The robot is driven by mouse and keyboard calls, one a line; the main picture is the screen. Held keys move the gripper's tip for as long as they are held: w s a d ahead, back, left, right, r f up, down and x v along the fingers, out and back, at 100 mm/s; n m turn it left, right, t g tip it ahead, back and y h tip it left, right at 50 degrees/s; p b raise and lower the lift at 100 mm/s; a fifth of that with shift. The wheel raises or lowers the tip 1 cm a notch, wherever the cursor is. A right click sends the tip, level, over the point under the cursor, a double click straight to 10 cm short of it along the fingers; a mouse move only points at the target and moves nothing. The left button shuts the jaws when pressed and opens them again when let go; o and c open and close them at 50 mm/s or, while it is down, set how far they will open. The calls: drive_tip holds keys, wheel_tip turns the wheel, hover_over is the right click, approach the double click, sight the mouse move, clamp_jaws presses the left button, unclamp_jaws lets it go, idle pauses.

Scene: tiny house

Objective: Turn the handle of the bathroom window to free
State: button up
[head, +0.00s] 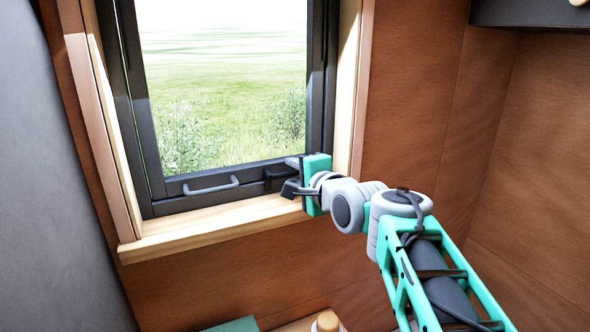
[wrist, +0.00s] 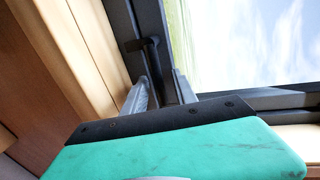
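The bathroom window (head: 325,60) has a dark grey frame. A small black handle (head: 276,179) sits on its lower rail near the right corner. My gripper (head: 289,175) is at that corner, close to the handle, and partly covers it. In the wrist view, a black handle piece (wrist: 150,46) shows just beyond the fingertips on the dark frame. My two grey fingers (wrist: 160,86) are apart, with a dark strip visible between them. I cannot tell whether either finger touches the handle.
A grey pull bar (head: 210,187) is on the lower rail, left of the handle. A wooden sill (head: 190,230) and side trim surround the window. A brown wall (head: 420,90) is at the right, a grey surface (head: 50,170) at the left. A bottle top (head: 327,322) shows below.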

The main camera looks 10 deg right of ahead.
drive_tip(key=shift+w, duration=0.1)
clamp_jaws()
idle(0.3)
drive_tip(key=shift+f, duration=0.1)
idle(1.0)
